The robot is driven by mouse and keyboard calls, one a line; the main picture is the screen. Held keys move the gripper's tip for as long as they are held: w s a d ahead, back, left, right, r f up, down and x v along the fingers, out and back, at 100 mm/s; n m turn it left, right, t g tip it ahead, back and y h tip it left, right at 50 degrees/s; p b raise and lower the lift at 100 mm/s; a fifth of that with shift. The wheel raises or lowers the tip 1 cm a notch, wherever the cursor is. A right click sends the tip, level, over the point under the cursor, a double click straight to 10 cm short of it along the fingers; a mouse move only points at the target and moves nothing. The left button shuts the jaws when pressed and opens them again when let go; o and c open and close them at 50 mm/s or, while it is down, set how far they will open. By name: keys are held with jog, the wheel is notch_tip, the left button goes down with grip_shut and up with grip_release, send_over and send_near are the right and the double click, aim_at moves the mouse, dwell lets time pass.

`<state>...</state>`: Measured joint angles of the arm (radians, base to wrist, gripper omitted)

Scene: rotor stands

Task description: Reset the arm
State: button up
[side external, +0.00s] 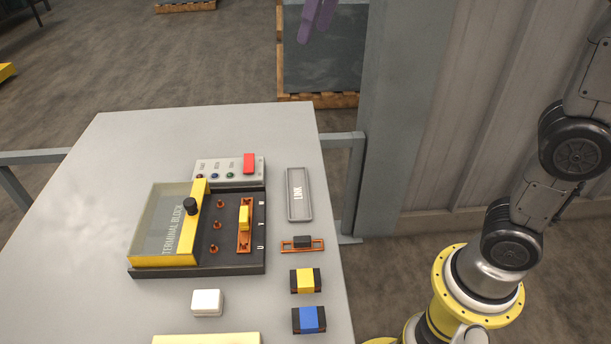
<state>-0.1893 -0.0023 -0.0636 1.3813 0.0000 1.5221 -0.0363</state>
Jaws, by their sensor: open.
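My gripper (315,28) shows only as purple fingers at the top edge of the side external view, high beyond the table's far end. It is open, with nothing seen between the fingers, and apart from everything on the table. The rest of the hand is out of frame. My arm (543,205) rises at the right and leaves the frame at the top. The grey table (100,200) holds a dark terminal block (190,270) with a clear cover, a yellow bar and several copper posts. An orange link with a yellow grip (244,218) lies on the block's right side.
Right of the block are a grey LINK tray (290,208), an orange link with dark grip (302,244), a yellow-and-black piece (305,281) and a blue-and-black piece (309,320). A white block (207,302) stands in front. A panel with a red part (249,164) stands behind.

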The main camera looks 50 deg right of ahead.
jog(key=s+d+f+m+t, duration=0.1)
jog(key=s+d+f, duration=0.2)
jog(key=s, duration=0.3)
jog(key=s+d+f+m, duration=0.1)
jog(key=s+d+f, duration=0.1)
jog(key=s, duration=0.4)
jog(key=s+d+f, duration=0.1)
jog(key=s+f, duration=0.2)
jog(key=f, duration=0.4)
jog(key=s+f+t, duration=0.1)
jog(key=s+f, duration=0.2)
jog(key=f, duration=0.4)
jog(key=shift+s+d+m+h, duration=0.3)
jog(key=shift+d, duration=0.05)
